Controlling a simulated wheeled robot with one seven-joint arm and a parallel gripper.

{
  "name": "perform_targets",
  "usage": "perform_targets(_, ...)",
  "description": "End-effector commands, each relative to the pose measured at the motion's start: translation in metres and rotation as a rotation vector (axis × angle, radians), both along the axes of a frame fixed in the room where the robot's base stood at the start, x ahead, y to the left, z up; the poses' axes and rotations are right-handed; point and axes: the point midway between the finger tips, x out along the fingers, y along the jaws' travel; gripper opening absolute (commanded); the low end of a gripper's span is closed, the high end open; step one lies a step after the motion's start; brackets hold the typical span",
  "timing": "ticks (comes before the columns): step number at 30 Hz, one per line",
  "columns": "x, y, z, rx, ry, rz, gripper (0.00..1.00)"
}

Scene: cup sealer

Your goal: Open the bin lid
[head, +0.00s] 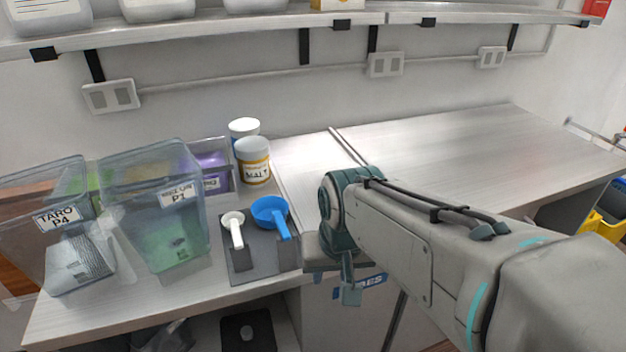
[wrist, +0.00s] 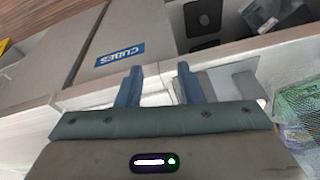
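A blue label reading CUBES marks a grey front panel below the counter edge. The label is in the wrist view (wrist: 122,54) and partly hidden behind my gripper in the head view (head: 374,281). The bin lid cannot be told apart for certain; a pale counter panel (head: 300,165) with a raised strip (head: 348,146) along its right side lies above the label. My gripper (wrist: 160,72) is open, its two blue fingers apart at the counter's front edge, near the label. Nothing clear shows between the fingertips.
Left of my arm, a white scoop (head: 234,226) and a blue scoop (head: 270,211) lie on a dark mat (head: 240,268). Clear bins labelled TARO P4 (head: 60,240) and P1 (head: 165,225) stand further left. The counter (head: 440,150) at right is clear.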

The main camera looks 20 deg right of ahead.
Motion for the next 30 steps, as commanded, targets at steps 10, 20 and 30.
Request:
perform_targets(10, 0.100, -0.077, 0.085, 0.217, 0.046, -0.885, 0.34)
perform_targets(20, 0.140, -0.125, 0.103, 0.297, 0.052, -1.315, 0.34)
perform_targets(30, 0.149, -0.126, 0.051, 0.297, 0.058, -1.328, 0.34)
